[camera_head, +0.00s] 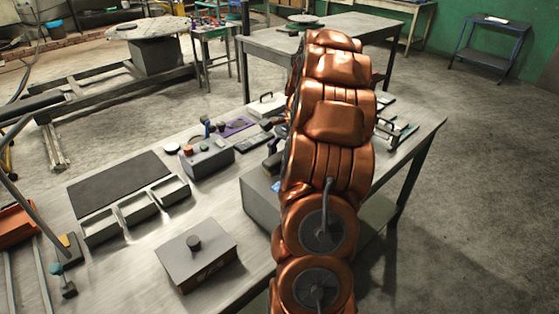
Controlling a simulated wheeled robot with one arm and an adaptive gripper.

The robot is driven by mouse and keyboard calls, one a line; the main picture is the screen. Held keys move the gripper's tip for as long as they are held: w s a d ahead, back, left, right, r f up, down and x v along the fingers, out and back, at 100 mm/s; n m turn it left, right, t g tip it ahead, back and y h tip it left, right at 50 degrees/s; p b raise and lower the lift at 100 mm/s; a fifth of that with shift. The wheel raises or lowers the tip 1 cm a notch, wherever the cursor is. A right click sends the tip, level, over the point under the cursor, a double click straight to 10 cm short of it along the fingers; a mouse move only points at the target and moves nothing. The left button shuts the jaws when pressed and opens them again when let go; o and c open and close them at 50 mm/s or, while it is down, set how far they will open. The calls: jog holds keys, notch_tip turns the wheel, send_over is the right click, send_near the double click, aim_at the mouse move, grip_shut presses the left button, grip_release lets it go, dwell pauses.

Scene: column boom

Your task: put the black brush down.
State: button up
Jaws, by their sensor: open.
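I cannot make out the black brush for sure in the head view. My copper-coloured arm stands across the middle of the picture and hides part of the metal workbench (110,284). My gripper is not visible; it may be behind the arm. Small dark items (398,131) show on the bench just right of the arm, and others (273,150) show just left of it. They are too small and too covered to name.
A grey lidded box with a knob (196,266) stands at the bench front. A dark mat (120,184) lies behind several open grey bins (101,232). A button box (208,160), a purple tray (229,131) and a white case (267,107) stand farther back.

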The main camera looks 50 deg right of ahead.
aim_at(281, 154)
jog(key=shift+r, duration=0.1)
jog(key=shift+r, duration=0.45)
jog(key=b+v, duration=0.1)
jog(key=v, duration=0.5)
jog(key=shift+d+r+b, duration=0.25)
jog(key=shift+r+b, duration=0.05)
jog(key=shift+b, duration=0.1)
jog(key=p+v, duration=0.2)
jog(key=v, duration=0.1)
jog(key=shift+s+r, duration=0.1)
jog(key=shift+r, duration=0.3)
jog(key=shift+d+r+p, duration=0.3)
jog(key=shift+r+p, duration=0.3)
jog(key=shift+p, duration=0.4)
jog(key=shift+a, duration=0.1)
